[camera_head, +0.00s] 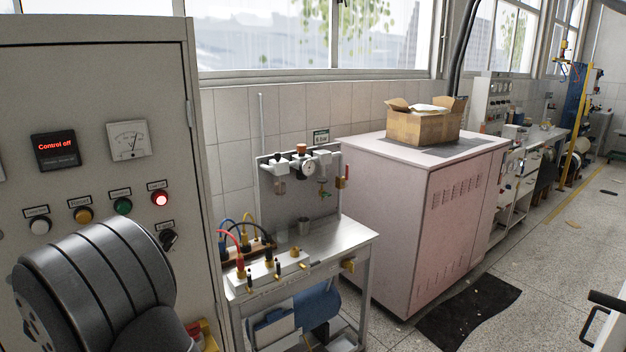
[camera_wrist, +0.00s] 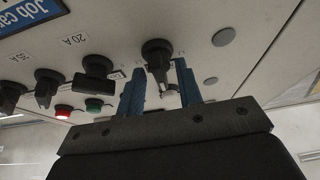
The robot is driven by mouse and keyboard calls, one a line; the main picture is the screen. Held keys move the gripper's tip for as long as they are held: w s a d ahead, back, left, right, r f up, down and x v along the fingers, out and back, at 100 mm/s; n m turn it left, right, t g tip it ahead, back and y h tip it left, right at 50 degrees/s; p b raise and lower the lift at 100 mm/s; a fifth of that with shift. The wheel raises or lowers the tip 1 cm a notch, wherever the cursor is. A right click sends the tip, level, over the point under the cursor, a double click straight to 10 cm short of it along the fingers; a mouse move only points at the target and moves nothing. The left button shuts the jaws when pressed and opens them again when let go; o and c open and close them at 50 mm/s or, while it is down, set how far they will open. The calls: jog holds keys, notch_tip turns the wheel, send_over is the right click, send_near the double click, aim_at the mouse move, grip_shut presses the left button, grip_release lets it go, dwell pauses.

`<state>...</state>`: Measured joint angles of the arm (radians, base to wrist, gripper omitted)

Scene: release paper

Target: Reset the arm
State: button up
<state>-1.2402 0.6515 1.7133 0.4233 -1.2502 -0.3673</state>
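My gripper (camera_wrist: 160,68) shows in the wrist view, with two blue fingers standing apart. A black rotary knob (camera_wrist: 157,50) on a pale panel lies at the gap between the fingertips. I cannot tell if a finger touches it. A small metallic part (camera_wrist: 168,92) also shows between the fingers, below the knob. In the head view, a dark grey, ribbed part of my arm (camera_head: 95,280) stands in front of the grey control cabinet (camera_head: 90,80) at lower left. My gripper does not show there.
The cabinet has a "Control off" display (camera_head: 55,150), a gauge (camera_head: 128,140), a lit red button (camera_head: 160,199) and a black switch (camera_head: 168,239). A metal bench (camera_head: 340,240) with cables stands to its right. Beyond is a pinkish cabinet (camera_head: 400,220) bearing an open carton (camera_head: 420,126).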

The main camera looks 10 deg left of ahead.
jog(key=v, duration=1.8)
jog(key=x, duration=1.8)
jog(key=v, duration=1.7)
jog(key=w+a+r+n+g+h, duration=0.2)
jog(key=w+a+r+n+h, duration=0.1)
jog(key=w+a+r+n, duration=0.3)
jog(key=shift+w+a+r+n+g, duration=0.4)
jog(key=shift+a+r+n, duration=0.2)
jog(key=shift+n, duration=0.5)
